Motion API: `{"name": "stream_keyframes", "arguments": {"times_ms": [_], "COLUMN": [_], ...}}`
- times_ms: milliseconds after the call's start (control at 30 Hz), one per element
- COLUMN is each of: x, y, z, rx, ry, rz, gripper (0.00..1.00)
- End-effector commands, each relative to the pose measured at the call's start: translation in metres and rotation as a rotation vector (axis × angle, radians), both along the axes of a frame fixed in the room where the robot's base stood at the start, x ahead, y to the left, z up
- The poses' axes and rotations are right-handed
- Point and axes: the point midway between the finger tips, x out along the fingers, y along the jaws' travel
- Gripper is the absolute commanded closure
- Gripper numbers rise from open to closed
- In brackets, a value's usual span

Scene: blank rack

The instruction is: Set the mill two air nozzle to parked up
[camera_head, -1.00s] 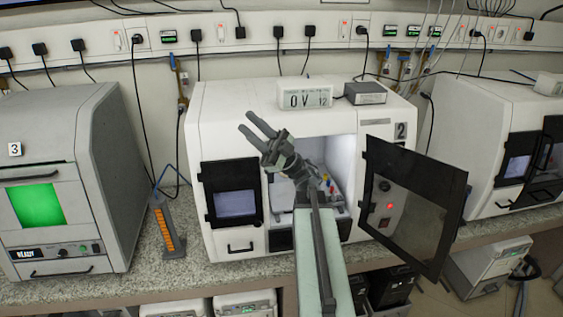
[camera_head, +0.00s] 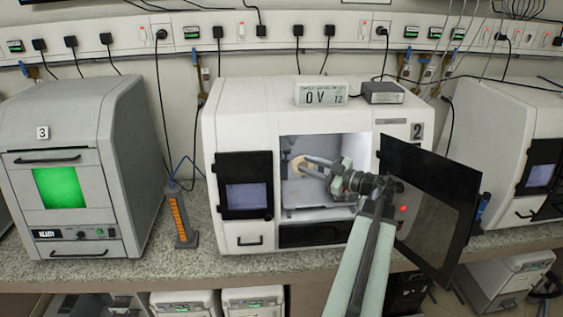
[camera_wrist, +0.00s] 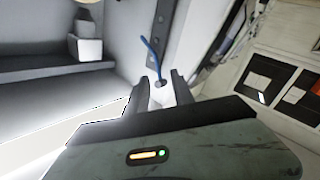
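Mill two is the white machine (camera_head: 345,118) marked 2, with its dark door (camera_head: 432,205) swung open to the right. In the wrist view, a thin blue air nozzle (camera_wrist: 150,58) rises from a grey joint on a small white block (camera_wrist: 163,95), leaning up and left. My gripper (camera_head: 307,168) reaches into the chamber opening from the right. In the wrist view its two dark fingers (camera_wrist: 159,88) are apart, with the white block showing between them. I cannot tell whether they touch it. The nozzle is not distinct in the head view.
A pale tan round piece (camera_head: 298,163) shows in the chamber by my fingertips. The open door stands close to the right of my arm. A grey machine marked 3 (camera_head: 65,150) and an orange-marked holder (camera_head: 180,218) are to the left on the speckled counter (camera_head: 225,262).

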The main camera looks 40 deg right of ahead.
Motion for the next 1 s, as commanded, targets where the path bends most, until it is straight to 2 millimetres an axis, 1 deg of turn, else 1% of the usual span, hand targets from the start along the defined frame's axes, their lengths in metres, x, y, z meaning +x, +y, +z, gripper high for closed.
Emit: {"name": "stream_keyframes", "arguments": {"times_ms": [67, 167, 400, 500, 633, 833, 867, 900, 967, 1000], "x": [-0.001, 0.006, 0.045, 0.056, 0.063, 0.063, 0.063, 0.063, 0.063, 0.062], "y": [-0.004, -0.005, -0.002, 0.000, 0.001, 0.001, 0.001, 0.001, 0.001, 0.001], "z": [0.000, 0.001, 0.001, 0.001, 0.001, 0.001, 0.001, 0.001, 0.001, 0.001], "rx": [0.000, 0.000, 0.001, 0.001, 0.001, 0.001, 0.001, 0.001, 0.001, 0.001], "ry": [0.000, -0.001, -0.003, -0.003, -0.003, -0.004, -0.004, -0.004, -0.004, -0.004], "rz": [-0.008, -0.014, -0.024, -0.025, -0.027, -0.028, -0.028, -0.028, -0.028, -0.028], "gripper": [0.71, 0.71, 0.71, 0.71, 0.71, 0.71, 0.73, 0.84, 1.00, 1.00]}}
